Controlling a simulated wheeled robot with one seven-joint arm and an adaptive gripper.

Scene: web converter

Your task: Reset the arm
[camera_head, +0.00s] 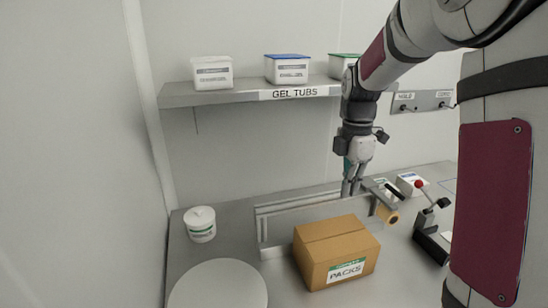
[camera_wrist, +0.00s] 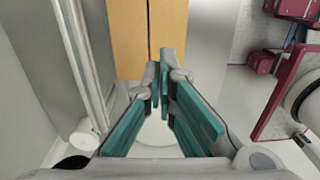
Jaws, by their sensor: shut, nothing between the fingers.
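My gripper (camera_head: 349,189) hangs pointing down at the end of my raised arm, behind and to the right of the cardboard PACKS box (camera_head: 321,241) in the head view. It is shut with nothing between its fingers. In the wrist view its teal fingers (camera_wrist: 158,78) come close together at the tips, and a tan box surface (camera_wrist: 135,30) lies beyond them. The box sits closed on the grey worktop, in front of a low metal rail (camera_head: 318,213).
A shelf (camera_head: 215,97) marked GEL TUBS holds white tubs above. A lidded white tub (camera_head: 200,224) and a round white disc (camera_head: 218,287) are at the left.

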